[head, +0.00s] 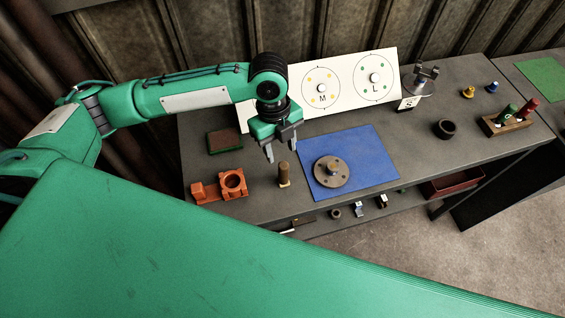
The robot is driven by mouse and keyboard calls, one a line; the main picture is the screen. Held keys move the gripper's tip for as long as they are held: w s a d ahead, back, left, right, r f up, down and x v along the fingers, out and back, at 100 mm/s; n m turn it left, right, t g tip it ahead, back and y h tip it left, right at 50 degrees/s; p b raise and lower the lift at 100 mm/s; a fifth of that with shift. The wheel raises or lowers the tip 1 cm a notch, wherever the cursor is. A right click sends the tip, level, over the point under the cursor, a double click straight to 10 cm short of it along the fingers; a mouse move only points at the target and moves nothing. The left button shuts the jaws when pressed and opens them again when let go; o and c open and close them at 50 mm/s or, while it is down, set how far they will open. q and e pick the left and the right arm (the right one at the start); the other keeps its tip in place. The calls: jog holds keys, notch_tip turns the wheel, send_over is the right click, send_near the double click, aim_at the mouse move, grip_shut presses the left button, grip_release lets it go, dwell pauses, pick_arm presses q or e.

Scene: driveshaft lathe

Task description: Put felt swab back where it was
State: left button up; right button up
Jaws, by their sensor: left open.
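A brown upright cylinder (284,173) with a paler foot stands on the dark bench, between an orange fixture and a blue mat; it may be the felt swab, but I cannot tell for sure. My left gripper (279,150) is open and empty, pointing down. In the picture its fingertips are just above and slightly left of the cylinder's top, and they look apart from it. A wooden block (506,124) at the right of the bench holds a green and a red cylinder upright. My right gripper is not in view.
The blue mat (372,151) carries a round flange (331,172). The orange fixture (232,183) and a dark reddish pad (225,141) lie left. A white board (340,80), a metal canister (418,88) and a black ring (444,129) stand farther back or right.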

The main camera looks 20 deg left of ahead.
pick_arm(q)
jog(key=r, duration=0.3)
jog(key=shift+w+a+r, duration=0.15)
jog(key=shift+a, duration=0.1)
dwell(0.4)
